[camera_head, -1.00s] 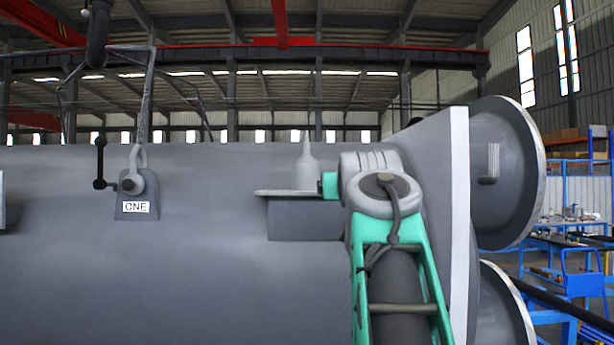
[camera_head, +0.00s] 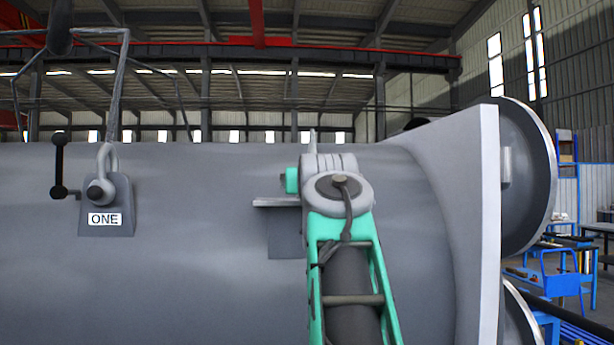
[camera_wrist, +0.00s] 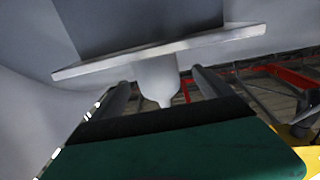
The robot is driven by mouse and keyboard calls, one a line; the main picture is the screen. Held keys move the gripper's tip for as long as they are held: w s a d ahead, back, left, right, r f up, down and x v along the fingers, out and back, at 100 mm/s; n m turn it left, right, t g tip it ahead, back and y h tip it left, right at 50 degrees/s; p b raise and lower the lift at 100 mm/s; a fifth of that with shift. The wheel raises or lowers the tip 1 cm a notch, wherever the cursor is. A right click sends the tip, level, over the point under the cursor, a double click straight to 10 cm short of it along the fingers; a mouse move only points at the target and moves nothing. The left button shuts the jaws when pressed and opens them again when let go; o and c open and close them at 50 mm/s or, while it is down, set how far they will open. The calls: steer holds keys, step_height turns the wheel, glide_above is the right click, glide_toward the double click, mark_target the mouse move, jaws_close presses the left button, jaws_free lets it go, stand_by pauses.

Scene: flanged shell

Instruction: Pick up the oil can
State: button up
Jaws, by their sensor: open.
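The oil can is a pale grey bottle with a tapering spout. In the head view only its spout tip (camera_head: 312,139) shows above my arm, which hides the rest. In the wrist view, which is upside down, the oil can (camera_wrist: 157,80) stands on a shelf (camera_wrist: 100,66) with its spout pointing down in the picture. My gripper (camera_wrist: 161,86) is open, with one finger on each side of the can. I cannot tell whether either finger touches it. The head view does not show the fingers.
The shelf (camera_head: 276,202) juts from the big grey shell (camera_head: 180,270). A lifting lug labelled ONE (camera_head: 105,219) with a shackle and cable is at left. A wide flange (camera_head: 482,220) stands at right, with blue workshop carts (camera_head: 560,275) beyond.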

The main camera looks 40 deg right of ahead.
steer(key=p+x, duration=0.2)
steer(key=x, duration=0.3)
steer(key=shift+d+p, duration=0.35)
steer(key=shift+f, duration=0.1)
steer(key=shift+s+a, duration=0.1)
steer(key=shift+c, duration=0.7)
steer(key=c, duration=1.5)
steer(key=shift+c, duration=0.2)
